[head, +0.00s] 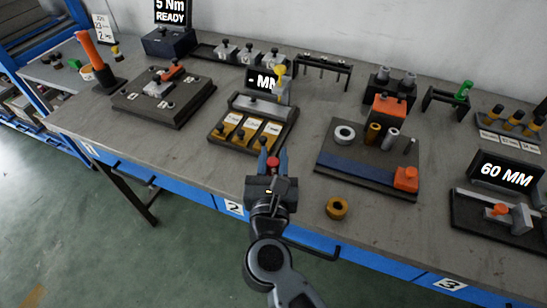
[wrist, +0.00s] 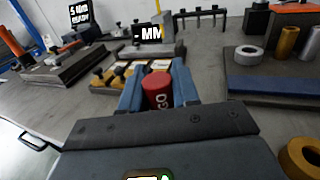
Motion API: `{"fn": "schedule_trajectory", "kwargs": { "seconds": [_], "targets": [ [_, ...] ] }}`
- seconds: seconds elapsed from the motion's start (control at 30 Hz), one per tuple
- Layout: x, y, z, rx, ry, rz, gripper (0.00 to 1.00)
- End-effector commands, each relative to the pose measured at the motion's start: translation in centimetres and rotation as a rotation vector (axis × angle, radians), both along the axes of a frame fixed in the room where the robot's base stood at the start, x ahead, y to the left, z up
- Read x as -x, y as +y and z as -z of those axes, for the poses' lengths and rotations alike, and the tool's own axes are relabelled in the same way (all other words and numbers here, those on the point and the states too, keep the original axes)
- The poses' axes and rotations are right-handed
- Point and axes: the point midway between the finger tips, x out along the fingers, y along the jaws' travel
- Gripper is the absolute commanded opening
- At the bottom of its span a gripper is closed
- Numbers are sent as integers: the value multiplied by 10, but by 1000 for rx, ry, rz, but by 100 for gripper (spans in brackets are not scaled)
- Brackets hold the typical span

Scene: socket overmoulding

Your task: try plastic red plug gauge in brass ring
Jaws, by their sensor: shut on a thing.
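My gripper (head: 272,165) is shut on the red plug gauge (head: 272,162), above the front part of the bench. In the wrist view the red plug gauge (wrist: 157,90) sits between the two blue fingers, with white lettering on its side. The brass ring (head: 337,208) lies flat on the bare bench near its front edge, to the right of my gripper and apart from it. In the wrist view the brass ring (wrist: 300,158) is partly cut off at the lower right edge.
To the right is a dark board (head: 330,165) with a pale ring (head: 345,133), cylinders and orange blocks. A 60 MM display (head: 505,174) stands further right. Bench around the brass ring is clear.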

Motion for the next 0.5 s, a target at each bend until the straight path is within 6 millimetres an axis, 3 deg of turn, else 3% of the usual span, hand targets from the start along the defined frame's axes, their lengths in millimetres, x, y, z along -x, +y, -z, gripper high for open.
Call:
{"fn": "schedule_trajectory", "kwargs": {
  "seconds": [0.5],
  "targets": [
    [0,0,6,0,0,0,0]
  ]
}}
